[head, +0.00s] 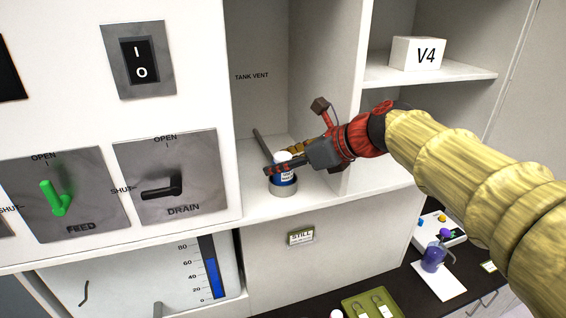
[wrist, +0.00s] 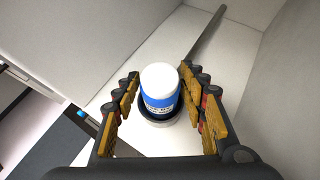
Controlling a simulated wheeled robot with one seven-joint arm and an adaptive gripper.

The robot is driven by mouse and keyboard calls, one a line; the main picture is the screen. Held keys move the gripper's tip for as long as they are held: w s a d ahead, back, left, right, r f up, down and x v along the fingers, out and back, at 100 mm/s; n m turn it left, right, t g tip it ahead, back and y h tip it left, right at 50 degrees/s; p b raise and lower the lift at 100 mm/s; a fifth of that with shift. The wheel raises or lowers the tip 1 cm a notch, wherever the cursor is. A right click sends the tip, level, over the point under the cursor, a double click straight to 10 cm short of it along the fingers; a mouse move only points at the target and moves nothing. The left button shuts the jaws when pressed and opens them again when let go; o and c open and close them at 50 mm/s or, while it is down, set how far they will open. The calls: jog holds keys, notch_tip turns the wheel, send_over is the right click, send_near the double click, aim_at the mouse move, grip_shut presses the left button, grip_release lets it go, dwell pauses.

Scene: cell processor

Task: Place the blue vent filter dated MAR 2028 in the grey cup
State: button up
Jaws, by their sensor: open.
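The blue vent filter (wrist: 160,90) has a white cap and a white label with print too small to read. It stands upright in the grey cup (wrist: 147,117) on the floor of the tank vent recess. In the head view the filter (head: 284,177) shows partly behind my gripper, with the grey cup (head: 284,191) below it. My gripper (wrist: 163,92) is open, with one finger on each side of the filter and a visible gap on both sides. In the head view my gripper (head: 285,162) reaches into the recess from the right.
A grey pipe (head: 262,145) rises behind the cup. The recess walls (head: 258,40) stand close around my gripper. Below are a green tray (head: 352,311) and a purple flask (head: 433,258) on the dark counter.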

jog(key=shift+s+d+r, duration=0.15)
jog(key=shift+d+r, duration=0.05)
jog(key=shift+r, duration=0.1)
jog(key=v, duration=1.2)
jog(key=s+d+f+n+g+h, duration=0.1)
jog(key=s+d+f+n+h, duration=0.3)
jog(key=s+f+n, duration=0.6)
jog(key=s+d+f+n+h, duration=0.4)
jog(key=s+f+n, duration=0.7)
jog(key=f+n, duration=0.4)
jog(key=shift+d+f+n+g, duration=0.15)
jog(key=shift+d+n+g, duration=0.15)
jog(key=shift+n+g, duration=0.15)
jog(key=shift+b, duration=0.3)
notch_tip(320, 180, down, 20)
jog(key=b, duration=2)
